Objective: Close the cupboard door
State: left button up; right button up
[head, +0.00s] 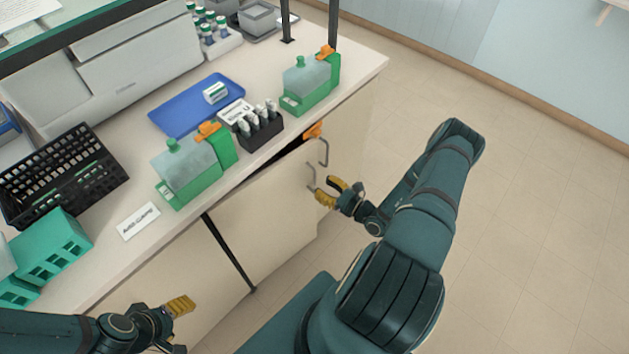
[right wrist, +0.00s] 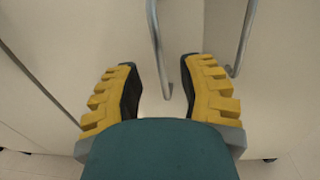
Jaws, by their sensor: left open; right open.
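The cupboard door (head: 262,215) is a cream panel under the bench. A dark gap along its top edge shows it standing slightly ajar. Its metal bar handle (head: 312,174) is near its right edge; a second handle (head: 323,152) is on the neighbouring panel (head: 345,145). My right gripper (head: 331,191) is open at the door handle. In the right wrist view, one handle (right wrist: 157,45) runs down between the open fingers, with no clear contact, and the other handle (right wrist: 243,42) is right of the right finger. My left gripper (head: 180,325) is open and empty, low at the left.
The bench top (head: 345,70) holds green-based bottles (head: 187,172), a black slide holder (head: 258,130), a blue tray (head: 190,108) and a black rack (head: 62,175). The floor (head: 540,210) at the right is clear.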

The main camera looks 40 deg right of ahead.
jog(key=shift+w+a, duration=0.15)
jog(key=shift+w, duration=0.95)
jog(key=shift+w+a, duration=0.15)
jog(key=shift+w, duration=0.9)
grip_shut()
